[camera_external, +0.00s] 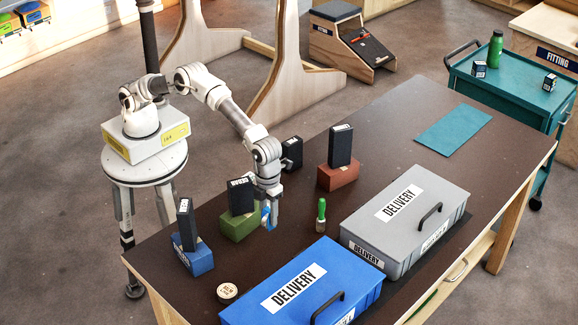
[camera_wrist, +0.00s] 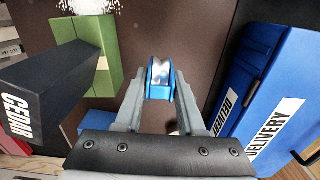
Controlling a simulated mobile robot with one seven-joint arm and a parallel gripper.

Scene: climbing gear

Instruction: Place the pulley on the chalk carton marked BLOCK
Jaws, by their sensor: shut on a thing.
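My gripper (camera_external: 268,205) is shut on the blue pulley (camera_external: 266,217), just above the dark table and right of the green block. In the wrist view the pulley (camera_wrist: 160,92) sits between the fingertips of my gripper (camera_wrist: 161,84), its pale wheel facing up. Black cartons stand on the blue block (camera_external: 186,224), on the green block (camera_external: 241,196) and on the red block (camera_external: 340,146). Another black carton (camera_external: 292,153) stands behind my wrist. The carton on green reads CEDAR in the wrist view (camera_wrist: 62,88). I cannot read BLOCK on any carton.
A blue DELIVERY box (camera_external: 335,262) and a grey DELIVERY box (camera_external: 445,205) fill the front of the table. A green-handled brush (camera_external: 321,212) and a round tin (camera_external: 227,292) stand nearby. A teal mat (camera_external: 453,128) lies bare at the far right end.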

